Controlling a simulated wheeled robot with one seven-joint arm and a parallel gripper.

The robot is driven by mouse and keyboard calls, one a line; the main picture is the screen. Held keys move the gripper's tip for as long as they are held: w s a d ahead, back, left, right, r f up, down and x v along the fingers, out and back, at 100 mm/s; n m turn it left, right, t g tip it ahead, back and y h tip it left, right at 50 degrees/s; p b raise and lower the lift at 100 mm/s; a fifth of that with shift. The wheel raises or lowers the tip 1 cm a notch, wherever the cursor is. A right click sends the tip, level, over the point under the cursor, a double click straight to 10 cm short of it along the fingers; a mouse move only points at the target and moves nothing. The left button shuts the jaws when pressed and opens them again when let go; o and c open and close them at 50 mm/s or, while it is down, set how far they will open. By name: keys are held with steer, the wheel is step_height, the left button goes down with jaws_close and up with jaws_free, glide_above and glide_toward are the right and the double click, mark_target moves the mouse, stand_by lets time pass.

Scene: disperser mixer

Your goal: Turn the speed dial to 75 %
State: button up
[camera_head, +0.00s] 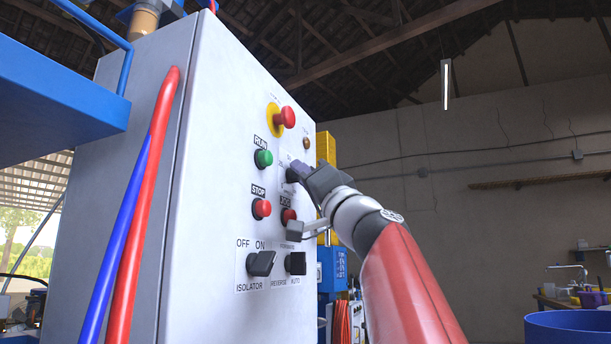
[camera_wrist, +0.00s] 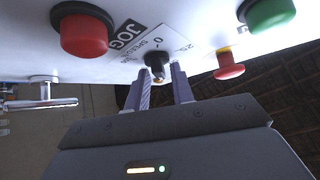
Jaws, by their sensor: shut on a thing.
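The speed dial is a small black knob on the front of the pale control cabinet (camera_head: 185,150). In the head view the dial (camera_head: 291,175) is mostly covered by my gripper (camera_head: 300,169), which reaches in from the right. In the wrist view the black dial (camera_wrist: 155,66) sits between the two fingertips of my gripper (camera_wrist: 161,78), which is shut on it. The label beside it shows "SPEED", "0" and part of "25". I cannot read the dial's pointer position.
Close around the dial are the red JOG button (camera_wrist: 84,32), the green RUN button (camera_head: 263,158), the red STOP button (camera_head: 261,208) and the red emergency stop (camera_head: 285,117). Black selector switches (camera_head: 261,263) sit lower. A metal handle (camera_wrist: 45,96) stands out from the panel.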

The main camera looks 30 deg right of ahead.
steer(key=shift+a+r+m+g+h+p, duration=0.1)
steer(key=shift+m+g+h+p, duration=0.6)
steer(key=shift+m+h, duration=1.15)
steer(key=shift+a+m+g+h+p, duration=0.15)
steer(key=shift+m+g+h, duration=0.95)
steer(key=shift+m, duration=1.75)
steer(key=o, duration=0.7)
steer(key=shift+a, duration=0.1)
steer(key=b+v, duration=0.3)
steer(key=v, duration=0.4)
steer(key=shift+s, duration=0.4)
